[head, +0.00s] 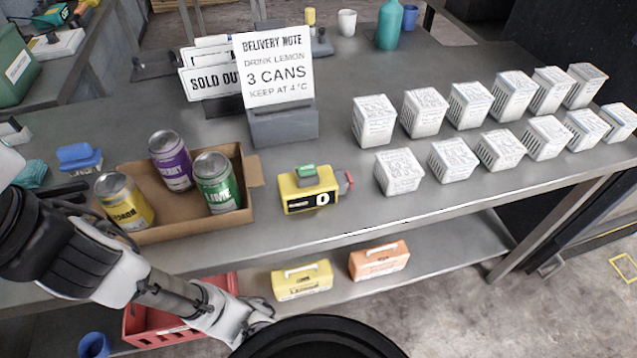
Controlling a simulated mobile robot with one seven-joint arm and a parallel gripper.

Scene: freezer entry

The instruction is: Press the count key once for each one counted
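A yellow counter (309,196) stands on the grey bench with a green key (306,171) on top and a red part on its right side. Its display reads 0. A delivery note (274,68) stands upright in a grey block and reads "drink lemon, 3 cans, keep at 4°C". An open cardboard box (190,226) holds a yellow lemon can (124,203), a purple berry can (171,162) and a green lime can (217,184).
Several white printed cartons (452,160) stand in two rows on the right. A "sold out" sign (212,82) stands behind the box. A blue-topped item (79,157) lies left. A yellow case (302,280), an orange case (379,261) and a red crate (150,326) are below.

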